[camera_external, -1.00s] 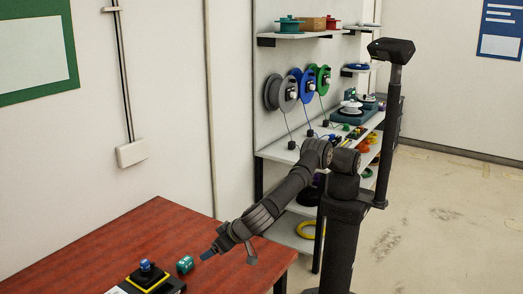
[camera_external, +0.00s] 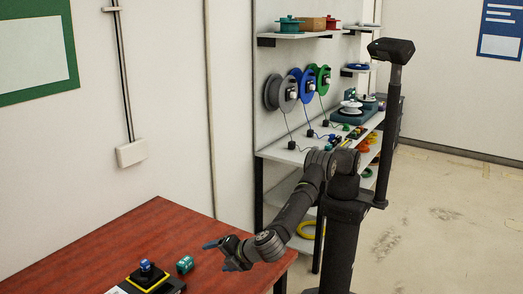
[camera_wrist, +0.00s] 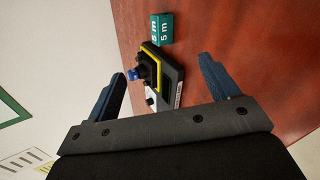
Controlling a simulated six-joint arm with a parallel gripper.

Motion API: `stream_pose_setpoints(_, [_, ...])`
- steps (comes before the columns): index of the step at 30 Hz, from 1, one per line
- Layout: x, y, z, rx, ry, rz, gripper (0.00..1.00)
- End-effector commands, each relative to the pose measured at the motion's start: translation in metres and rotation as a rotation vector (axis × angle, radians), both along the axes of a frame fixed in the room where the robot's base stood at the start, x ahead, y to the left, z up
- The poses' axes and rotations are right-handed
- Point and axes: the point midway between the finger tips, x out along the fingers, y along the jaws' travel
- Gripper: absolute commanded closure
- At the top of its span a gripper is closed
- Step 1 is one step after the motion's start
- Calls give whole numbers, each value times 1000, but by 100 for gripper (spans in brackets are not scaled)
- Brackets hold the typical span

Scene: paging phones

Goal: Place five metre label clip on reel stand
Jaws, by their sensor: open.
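The teal label clip (camera_external: 185,264) sits on the red-brown table, behind and right of a black device. In the wrist view the clip (camera_wrist: 162,29) shows white "5 m" lettering and lies beyond my fingertips. My gripper (camera_external: 220,256) is open and empty above the table, to the right of the clip and apart from it. A teal stand with a white reel (camera_external: 351,108) is on the far shelf unit. Grey, blue and green reels (camera_external: 302,86) hang on the wall panel behind the shelf. I cannot tell for sure which is the reel stand.
The black device (camera_external: 150,281) with a yellow-edged top and blue knob stands on the table (camera_external: 90,250) beside the clip. The shelf unit (camera_external: 280,152) holds several small parts. Pots and a box stand on an upper shelf (camera_external: 300,35). Floor at right is clear.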

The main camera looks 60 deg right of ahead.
Motion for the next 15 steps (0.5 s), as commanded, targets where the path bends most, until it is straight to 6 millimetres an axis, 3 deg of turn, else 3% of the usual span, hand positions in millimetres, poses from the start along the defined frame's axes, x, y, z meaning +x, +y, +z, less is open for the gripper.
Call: stream_pose_setpoints(15, [-14, 3, -18, -949, -183, 526, 20])
